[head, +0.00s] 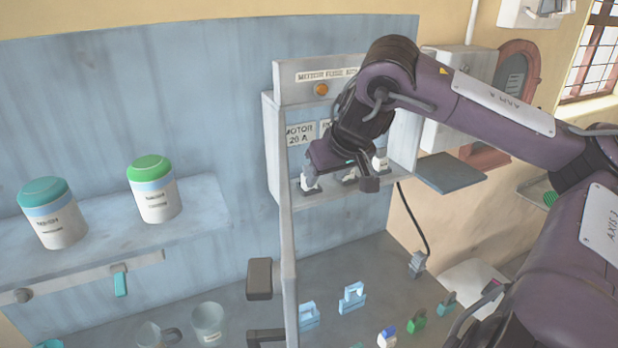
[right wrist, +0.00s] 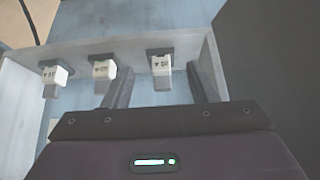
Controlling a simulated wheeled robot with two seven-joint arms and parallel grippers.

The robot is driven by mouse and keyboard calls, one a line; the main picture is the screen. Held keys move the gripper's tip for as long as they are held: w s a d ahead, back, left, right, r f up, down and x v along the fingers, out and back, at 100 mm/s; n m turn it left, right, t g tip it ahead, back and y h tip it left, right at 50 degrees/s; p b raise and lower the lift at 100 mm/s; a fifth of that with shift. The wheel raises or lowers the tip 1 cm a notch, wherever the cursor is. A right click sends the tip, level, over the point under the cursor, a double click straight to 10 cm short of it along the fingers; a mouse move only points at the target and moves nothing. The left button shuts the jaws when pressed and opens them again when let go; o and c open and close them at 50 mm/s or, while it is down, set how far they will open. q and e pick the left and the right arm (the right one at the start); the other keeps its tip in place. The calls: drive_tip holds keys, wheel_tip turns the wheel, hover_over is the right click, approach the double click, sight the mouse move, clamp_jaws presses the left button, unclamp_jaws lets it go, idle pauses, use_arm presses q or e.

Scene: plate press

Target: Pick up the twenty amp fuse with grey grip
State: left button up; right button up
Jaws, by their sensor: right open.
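An open fuse box (head: 275,150) on the wall holds a row of fuses. A fuse with a white label and grey grip (head: 308,181) sits below the sign "MOTOR 20 A". My right gripper (right wrist: 158,74) is open, with its fingers on either side of a white-labelled, grey-ended fuse (right wrist: 161,66) in the right wrist view; that label is too small to read surely. I cannot tell if the fingers touch it. Two similar fuses, a middle one (right wrist: 103,68) and a left one (right wrist: 55,74), are outside the fingers. In the head view my right gripper (head: 340,176) partly hides the row.
The box's side wall (right wrist: 209,62) stands close beside one finger. The bench below bears light blue pieces (head: 352,298), a green piece (head: 417,321) and a beaker (head: 209,322). A shelf (head: 105,240) at left holds a green-lidded jar (head: 152,190) and a teal-lidded jar (head: 54,215).

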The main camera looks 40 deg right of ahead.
drive_tip(key=w+p, duration=0.1)
drive_tip(key=w, duration=0.1)
drive_tip(key=w+d+p, duration=0.1)
drive_tip(key=w, duration=0.1)
drive_tip(key=shift+d, duration=0.2)
drive_tip(key=shift+w+d, duration=0.25)
drive_tip(key=shift+w, duration=0.65)
drive_tip(key=p+x, duration=0.2)
drive_tip(key=x, duration=0.3)
use_arm(q)
drive_tip(key=r, duration=0.2)
drive_tip(key=s+r, duration=0.1)
drive_tip(key=r, duration=0.1)
drive_tip(key=shift+s+d, duration=0.1)
use_arm(e)
drive_tip(key=shift+c, duration=0.8)
drive_tip(key=c, duration=0.9)
use_arm(q)
drive_tip(key=shift+f, duration=0.1)
